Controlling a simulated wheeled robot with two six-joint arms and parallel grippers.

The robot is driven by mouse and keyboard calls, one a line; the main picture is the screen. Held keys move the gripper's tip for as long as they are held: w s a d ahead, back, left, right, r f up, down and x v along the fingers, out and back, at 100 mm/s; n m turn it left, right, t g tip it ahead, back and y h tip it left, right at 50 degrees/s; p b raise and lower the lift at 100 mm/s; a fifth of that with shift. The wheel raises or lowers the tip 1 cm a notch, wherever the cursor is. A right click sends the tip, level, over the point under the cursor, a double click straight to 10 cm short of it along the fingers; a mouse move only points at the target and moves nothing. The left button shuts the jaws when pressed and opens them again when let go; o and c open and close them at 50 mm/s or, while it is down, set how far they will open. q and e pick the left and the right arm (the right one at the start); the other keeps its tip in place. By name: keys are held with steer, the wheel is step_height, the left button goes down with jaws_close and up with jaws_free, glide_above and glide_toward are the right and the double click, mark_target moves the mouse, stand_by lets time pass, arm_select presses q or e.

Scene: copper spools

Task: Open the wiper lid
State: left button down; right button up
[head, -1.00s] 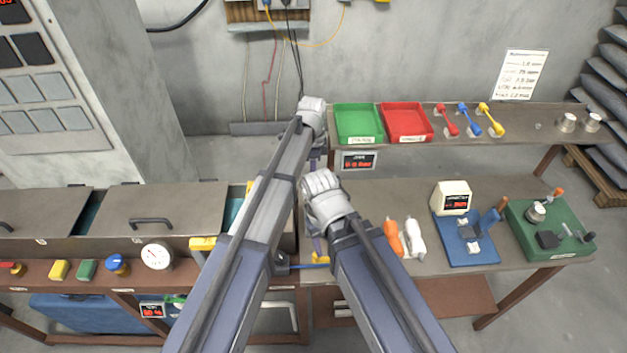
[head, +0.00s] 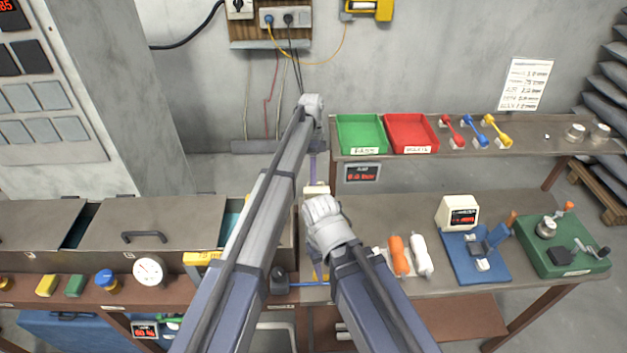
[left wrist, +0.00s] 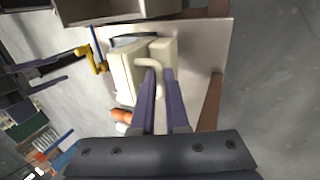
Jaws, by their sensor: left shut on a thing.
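The wiper is a cream box (left wrist: 122,78) on the bench in the left wrist view. A cream lid part (left wrist: 163,50) with a curved handle (left wrist: 150,64) is beside it, and a dark gap shows near their far end. How far the lid stands open I cannot tell. My left gripper (left wrist: 158,75) has its purple fingers shut on the handle. In the head view the left gripper (head: 317,168) points down behind my arms, with a bit of the cream wiper (head: 316,190) below it. My right arm hides most of the wiper; the right gripper is out of sight.
Orange (head: 399,256) and white (head: 421,254) bottle-like things lie right of my right arm. A blue fixture (head: 470,262) and a green one (head: 560,258) stand further right. A raised shelf holds a green tray (head: 361,134) and a red tray (head: 411,133).

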stand_by(0.4)
arm_select(q)
steer(key=c, duration=0.9)
jaws_free()
steer(key=shift+w+r, duration=0.1)
steer(key=p+v, duration=0.7)
steer(key=shift+w+r, duration=0.15)
steer(key=shift+r, duration=0.1)
